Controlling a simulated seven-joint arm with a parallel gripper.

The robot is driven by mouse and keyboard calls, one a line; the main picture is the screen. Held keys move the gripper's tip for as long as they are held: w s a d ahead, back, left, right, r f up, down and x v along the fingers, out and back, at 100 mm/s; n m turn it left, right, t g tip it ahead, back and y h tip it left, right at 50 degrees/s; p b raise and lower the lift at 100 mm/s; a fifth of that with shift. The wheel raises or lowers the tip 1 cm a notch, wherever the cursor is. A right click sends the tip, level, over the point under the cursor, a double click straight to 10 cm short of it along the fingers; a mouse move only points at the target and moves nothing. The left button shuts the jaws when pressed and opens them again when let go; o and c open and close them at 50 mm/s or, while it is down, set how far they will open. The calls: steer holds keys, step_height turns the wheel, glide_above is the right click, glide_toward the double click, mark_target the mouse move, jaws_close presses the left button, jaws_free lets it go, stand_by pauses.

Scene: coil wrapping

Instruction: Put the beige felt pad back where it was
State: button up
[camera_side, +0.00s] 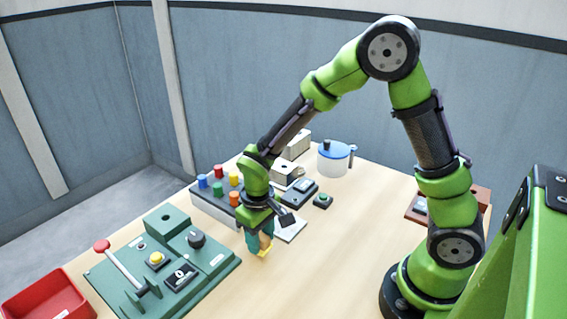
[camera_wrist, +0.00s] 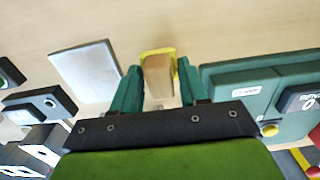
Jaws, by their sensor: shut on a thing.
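The beige felt pad (camera_wrist: 157,76) shows as a tan block between the two green fingers of my gripper (camera_wrist: 160,68) in the wrist view. My gripper is shut on it. In the side view my gripper (camera_side: 258,238) points down, low over the table, and the pad (camera_side: 265,241) is partly hidden by the fingers. A yellow marking (camera_wrist: 158,51) shows around the pad's far end in the wrist view, and as a small yellow patch (camera_side: 264,253) below it in the side view. I cannot tell whether the pad touches the table.
A green fixture (camera_side: 215,262) with a red-knobbed lever stands left of my gripper, a red bin (camera_side: 45,300) beyond it. A pale flat plate (camera_side: 291,230) lies close right. Behind stand coloured pegs (camera_side: 218,188) and a blue-lidded pot (camera_side: 334,158). The front table is clear.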

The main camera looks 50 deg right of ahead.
steer(key=shift+f, duration=0.5)
steer(key=o, duration=0.9)
steer(key=shift+f, duration=0.1)
steer(key=shift+o, duration=0.2)
step_height(320, 180, up, 12)
step_height(320, 180, up, 6)
steer(key=m+t+y, duration=0.1)
steer(key=t, duration=0.1)
glide_above(260, 236)
steer(key=s+d, duration=0.2)
steer(key=s, duration=0.1)
steer(key=s+d+r+m+t+y, duration=0.1)
steer(key=s+d+r+m+t, duration=0.1)
steer(key=s+r+t, duration=0.3)
steer(key=shift+s+d+r+m, duration=0.2)
steer(key=shift+s+m, duration=0.3)
steer(key=shift+s, duration=1.45)
